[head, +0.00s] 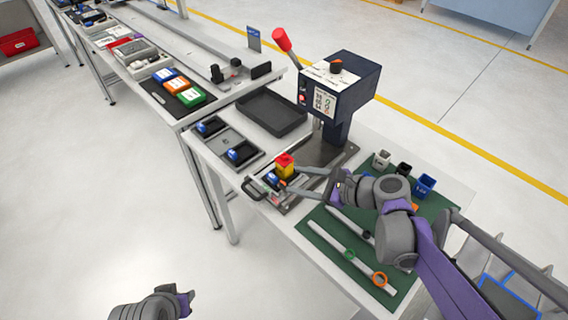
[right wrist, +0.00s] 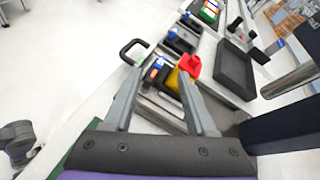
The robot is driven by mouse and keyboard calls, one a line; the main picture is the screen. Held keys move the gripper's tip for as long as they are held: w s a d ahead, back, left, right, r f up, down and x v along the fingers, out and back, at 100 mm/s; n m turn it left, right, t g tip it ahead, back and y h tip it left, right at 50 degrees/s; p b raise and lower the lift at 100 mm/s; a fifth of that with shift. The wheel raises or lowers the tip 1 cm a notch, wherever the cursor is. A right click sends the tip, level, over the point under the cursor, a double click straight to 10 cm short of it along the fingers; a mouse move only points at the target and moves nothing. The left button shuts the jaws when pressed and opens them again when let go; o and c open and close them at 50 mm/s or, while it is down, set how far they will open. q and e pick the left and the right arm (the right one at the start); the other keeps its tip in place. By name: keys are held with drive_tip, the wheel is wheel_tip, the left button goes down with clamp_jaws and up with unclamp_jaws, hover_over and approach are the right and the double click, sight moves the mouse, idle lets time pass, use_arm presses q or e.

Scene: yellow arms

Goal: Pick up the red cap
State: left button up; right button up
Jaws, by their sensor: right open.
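The red cap (head: 284,159) sits on top of a yellow block (head: 285,171) on the metal fixture below the press. The cap also shows in the right wrist view (right wrist: 191,67), just beyond the tip of the right-hand finger. My right gripper (head: 288,178) is open and empty, its two fingers reaching in from the right close to the yellow block. In the right wrist view its fingertips (right wrist: 159,78) are spread, with the cap and block towards the right finger. I cannot tell whether a finger touches the block. My left gripper (head: 187,300) is low over the floor, only partly visible.
A dark blue press (head: 338,85) with a red-knobbed lever stands behind the cap. A black tray (head: 271,112) lies left of it. Small bins (head: 426,186) and a green mat (head: 325,232) with white strips are nearer the right. A blue-and-white part (head: 271,179) sits beside the yellow block.

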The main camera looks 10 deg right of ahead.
sight(282, 154)
drive_tip(key=w+m, duration=0.1)
drive_tip(key=w, duration=0.1)
drive_tip(key=w+m+t+y, duration=0.1)
drive_tip(key=w, duration=0.1)
drive_tip(key=w+a+r+m+t, duration=0.1)
drive_tip(key=w+m, duration=0.1)
drive_tip(key=w, duration=0.1)
drive_tip(key=shift+b, duration=0.3)
drive_tip(key=shift+d+f+x, duration=0.1)
drive_tip(key=shift+f+x, duration=0.05)
drive_tip(key=shift+x, duration=1.3)
drive_tip(key=shift+d+f+x, duration=0.15)
drive_tip(key=shift+x, duration=1.35)
clamp_jaws()
